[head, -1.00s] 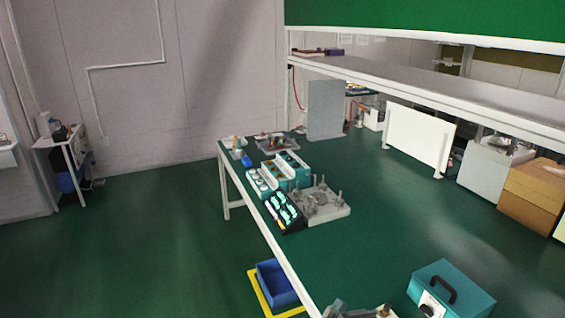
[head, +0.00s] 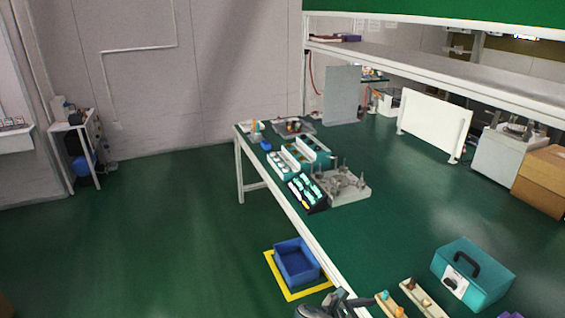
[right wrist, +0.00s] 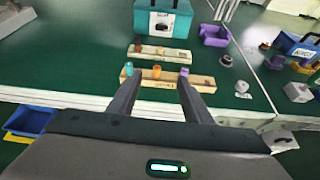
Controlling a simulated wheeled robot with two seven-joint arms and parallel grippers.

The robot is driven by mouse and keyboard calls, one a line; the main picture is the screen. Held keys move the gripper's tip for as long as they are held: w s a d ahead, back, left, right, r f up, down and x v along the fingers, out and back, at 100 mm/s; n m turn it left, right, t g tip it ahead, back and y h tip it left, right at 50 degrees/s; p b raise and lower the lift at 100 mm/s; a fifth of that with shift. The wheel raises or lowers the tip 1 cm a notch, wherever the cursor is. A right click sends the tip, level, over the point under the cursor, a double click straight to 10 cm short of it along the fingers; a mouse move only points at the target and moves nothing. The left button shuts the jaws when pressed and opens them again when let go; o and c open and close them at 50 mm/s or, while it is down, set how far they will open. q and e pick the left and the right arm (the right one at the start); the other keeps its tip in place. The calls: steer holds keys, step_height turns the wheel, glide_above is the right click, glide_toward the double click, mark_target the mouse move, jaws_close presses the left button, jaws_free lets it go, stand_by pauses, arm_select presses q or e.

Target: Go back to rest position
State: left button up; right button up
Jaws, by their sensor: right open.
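My right gripper (right wrist: 160,85) is open and empty in the right wrist view. Its two dark fingers point toward the front wooden rack (right wrist: 155,79), which stands near the table's front edge. That rack carries a teal piece (right wrist: 129,69), an orange piece (right wrist: 156,71) and a purple piece (right wrist: 184,72). A dark grey part of my arm shows at the bottom edge of the head view, beside the racks; its fingers cannot be made out there. My left gripper is not in view.
A teal case (head: 473,272) stands behind the racks on the green table. A blue bin (head: 297,262) sits on the floor in a yellow outline. A fixture plate (head: 345,187) and trays stand farther along the table.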

steer(key=s+a+f+m+g+y, duration=0.1)
steer(key=s+a+f+m+y, duration=0.2)
steer(key=s, duration=0.4)
steer(key=s+a+f+m+g+y, duration=0.1)
steer(key=s+a+f+m+y, duration=0.25)
steer(key=s, duration=0.25)
steer(key=s+a+f+m+g+y, duration=0.1)
steer(key=s+a+f+m+y, duration=0.15)
steer(key=s, duration=0.45)
steer(key=s+d+r+m+t+y, duration=0.1)
steer(key=s+d+r+m+y, duration=0.15)
steer(key=s+m, duration=0.45)
steer(key=s+d+r+m+y, duration=0.1)
steer(key=s+d+r+m, duration=0.3)
steer(key=s, duration=0.4)
step_height(320, 180, down, 33)
steer(key=s+g+b, duration=0.1)
steer(key=s+b, duration=0.1)
steer(key=b, duration=0.2)
steer(key=s+d+f+g+b, duration=0.1)
steer(key=s+d+f+b, duration=0.2)
steer(key=s+f, duration=1.4)
step_height(320, 180, down, 4)
steer(key=shift+s+r+b, duration=0.15)
steer(key=shift+s+b, duration=0.1)
steer(key=shift+b, duration=0.05)
